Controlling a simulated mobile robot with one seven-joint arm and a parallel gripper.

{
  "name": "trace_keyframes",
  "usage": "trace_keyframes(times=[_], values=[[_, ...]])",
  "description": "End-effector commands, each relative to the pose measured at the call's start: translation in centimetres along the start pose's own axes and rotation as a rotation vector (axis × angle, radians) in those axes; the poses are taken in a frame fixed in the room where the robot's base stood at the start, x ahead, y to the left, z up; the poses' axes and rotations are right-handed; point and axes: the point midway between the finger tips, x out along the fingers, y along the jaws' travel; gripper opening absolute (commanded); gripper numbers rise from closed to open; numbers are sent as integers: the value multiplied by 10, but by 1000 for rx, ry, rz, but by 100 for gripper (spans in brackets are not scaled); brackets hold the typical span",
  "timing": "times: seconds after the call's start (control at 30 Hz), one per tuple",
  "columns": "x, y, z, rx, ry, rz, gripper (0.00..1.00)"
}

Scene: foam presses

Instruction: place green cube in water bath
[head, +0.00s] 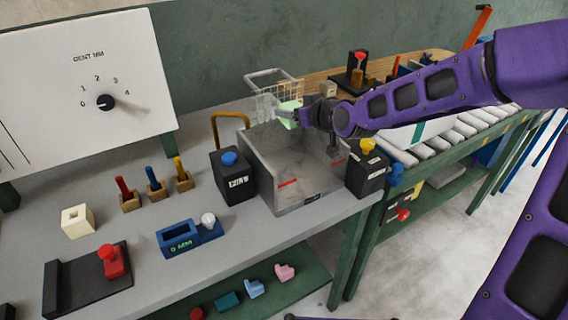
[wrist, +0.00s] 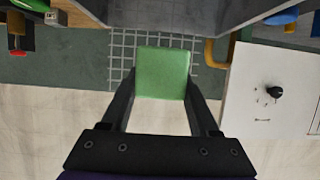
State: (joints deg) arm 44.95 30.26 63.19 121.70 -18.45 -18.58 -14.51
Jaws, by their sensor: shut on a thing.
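The green cube (wrist: 162,73) is between the two fingers of my gripper (wrist: 162,95) in the wrist view, and the gripper is shut on it. In the head view, the light green cube (head: 289,114) shows at the tip of my gripper (head: 296,115), held up over the back part of the grey open-topped water bath (head: 290,194). The bath is a box with red marks on its walls. My gripper partly hides the cube in the head view, and the bath's floor is only partly visible.
A wire basket (head: 277,88) stands behind the bath. A black box with a blue knob (head: 229,158) is left of the bath, and a black box with a yellow knob (head: 367,146) is right of it. A roller conveyor (head: 450,137) lies farther right.

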Motion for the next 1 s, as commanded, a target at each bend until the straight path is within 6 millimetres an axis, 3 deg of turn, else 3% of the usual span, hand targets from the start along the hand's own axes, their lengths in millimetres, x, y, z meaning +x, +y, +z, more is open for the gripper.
trace_keyframes(times=[0.13, 0.33, 0.57, 0.8, 1.0], values=[[5, -1, 11, 2, -2, -3, 9], [19, -1, 46, 3, -2, -3, 9], [26, 0, 63, 2, 0, -1, 9], [38, 0, 92, 4, -2, -2, 9], [38, 0, 93, 0, 0, 1, 9]])
